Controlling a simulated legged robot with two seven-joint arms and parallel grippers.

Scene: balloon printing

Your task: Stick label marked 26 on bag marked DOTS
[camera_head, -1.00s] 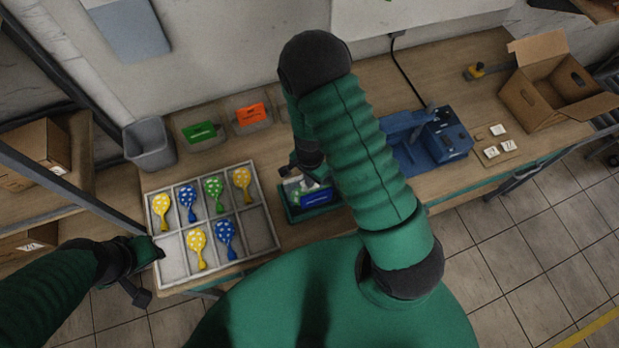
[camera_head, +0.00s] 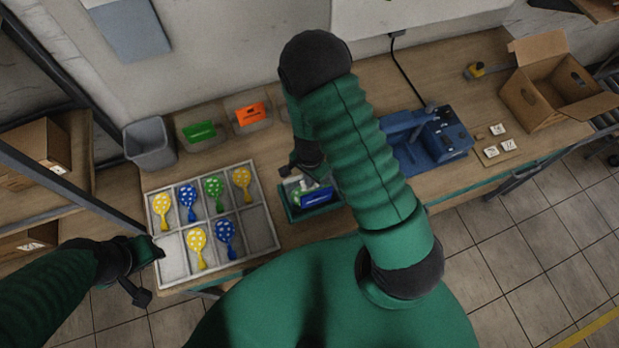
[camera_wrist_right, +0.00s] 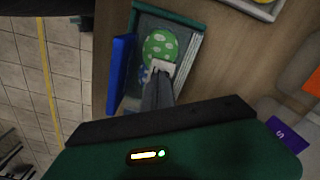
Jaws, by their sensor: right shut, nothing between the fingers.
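A clear bag with a blue header (camera_head: 317,198) lies in a green tray (camera_head: 291,215) at the table's front. Its header text is too small to read. In the right wrist view a green dotted balloon (camera_wrist_right: 160,44) shows in the tray beside the blue header (camera_wrist_right: 121,73). A small white label (camera_wrist_right: 163,68) lies over the balloon's lower part; its number is unreadable. My right gripper (camera_wrist_right: 158,77) is shut and empty, its tips at or just over the label; I cannot tell whether they touch. My left gripper (camera_head: 150,272) is by the sorting tray's left corner; its jaws are unclear.
A divided tray (camera_head: 262,228) holds yellow, blue and green balloons. Behind it are bins with green (camera_head: 202,132) and orange (camera_head: 252,114) cards and a grey bin (camera_head: 149,146). To the right are a blue machine (camera_head: 430,139), small white cards (camera_head: 491,152) and an open carton (camera_head: 545,98).

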